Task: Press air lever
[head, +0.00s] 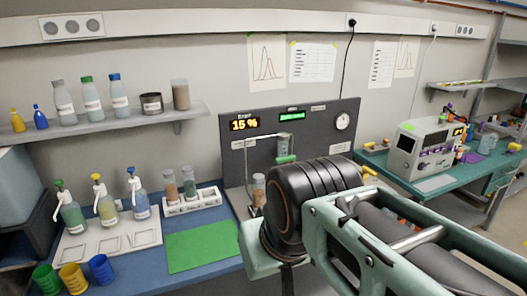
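The particle classifier has a dark upright panel (236,157) on the blue bench, with an orange display (244,124) reading 15 %, a small green display and a round gauge (343,122). A clear column (283,145) with a green part (286,159) at its foot stands before the panel. A jar (259,188) stands lower at its left. A yellow handle-like piece (370,171) shows past my arm, at the panel's right; I cannot tell which part is the air lever. My arm covers the panel's lower right. My gripper is not visible.
A green mat (203,246) and a white rack (190,201) with vials lie left of the classifier. Pump bottles, a white tray (82,244) and coloured cups stand further left. A green bench (460,182) with a boxy instrument (418,146) is at right.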

